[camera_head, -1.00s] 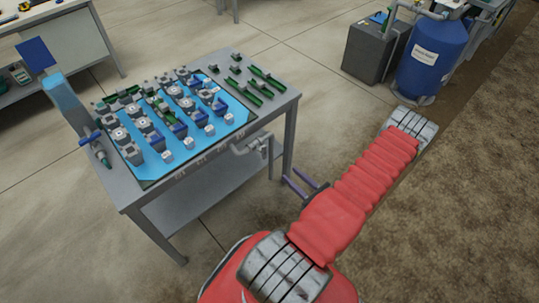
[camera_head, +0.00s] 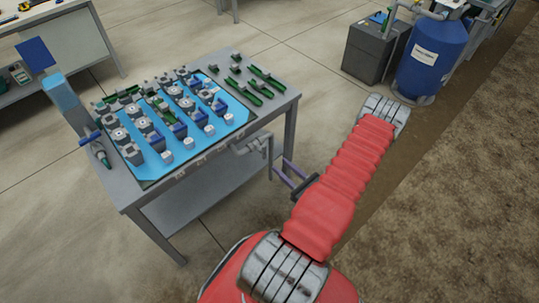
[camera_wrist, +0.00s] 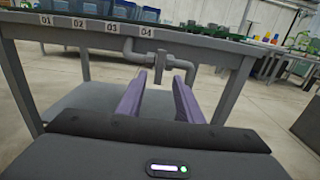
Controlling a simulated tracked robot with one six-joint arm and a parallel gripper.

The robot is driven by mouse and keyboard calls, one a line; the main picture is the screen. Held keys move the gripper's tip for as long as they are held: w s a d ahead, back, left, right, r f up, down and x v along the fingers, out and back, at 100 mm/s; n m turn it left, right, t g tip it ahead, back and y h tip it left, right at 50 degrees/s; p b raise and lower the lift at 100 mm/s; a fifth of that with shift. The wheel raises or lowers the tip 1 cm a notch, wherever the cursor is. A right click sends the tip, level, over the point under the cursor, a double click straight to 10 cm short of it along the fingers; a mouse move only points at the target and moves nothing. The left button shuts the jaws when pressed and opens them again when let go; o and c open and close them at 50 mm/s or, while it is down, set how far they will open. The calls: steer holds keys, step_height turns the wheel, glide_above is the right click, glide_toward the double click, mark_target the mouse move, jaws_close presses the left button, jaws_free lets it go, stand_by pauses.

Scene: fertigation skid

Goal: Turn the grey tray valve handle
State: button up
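The grey valve (camera_wrist: 148,58) sits on a grey pipe under the tray table's front edge. Its grey handle (camera_wrist: 160,64) hangs down at the right of the valve. The pipe and valve (camera_head: 252,146) also show in the head view, below the table's right edge. My gripper (camera_wrist: 160,75) is open, with two purple fingers pointing at the valve. In the wrist view the handle appears between the fingertips; I cannot tell whether they touch it. In the head view my gripper (camera_head: 279,173) is close to the handle, beside the table's right leg.
The grey table (camera_head: 128,197) carries a blue tray (camera_head: 236,125) with several pots, and has a lower shelf (camera_head: 205,195). Its legs stand close to the gripper. A blue barrel (camera_head: 430,62) and a dark grey box (camera_head: 372,52) stand at the back right. Concrete floor around is open.

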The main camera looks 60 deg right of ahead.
mark_target(265, 152)
steer(key=shift+x, duration=4.25)
